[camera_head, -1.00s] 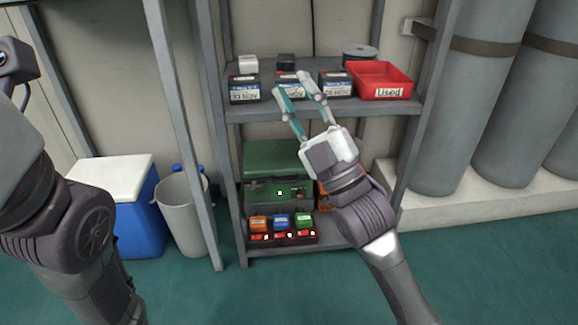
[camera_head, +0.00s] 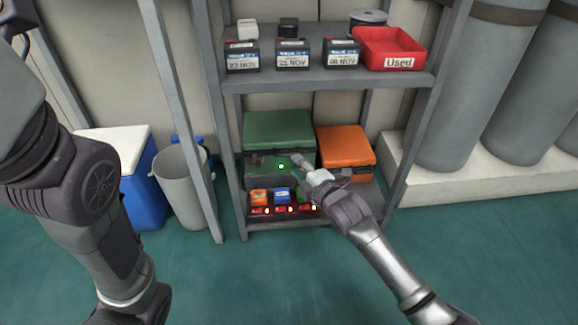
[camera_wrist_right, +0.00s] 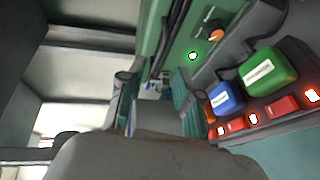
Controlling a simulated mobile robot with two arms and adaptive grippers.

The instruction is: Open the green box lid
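The green box (camera_head: 262,134) stands on the lower shelf in the head view with its lid down. Its green front also shows at the top of the right wrist view (camera_wrist_right: 178,45), with a bright green-ringed spot on it. My right gripper (camera_head: 312,166) is at the box's front right, above the battery chargers. Whether a finger touches the box, I cannot tell. My left arm is at the left edge; its gripper is out of view.
Charger bays with orange, blue (camera_head: 281,196) and green batteries sit right in front of the green box. An orange box (camera_head: 345,146) stands to its right. The upper shelf holds dated batteries and a red "Used" bin (camera_head: 391,47). Shelf posts flank both sides.

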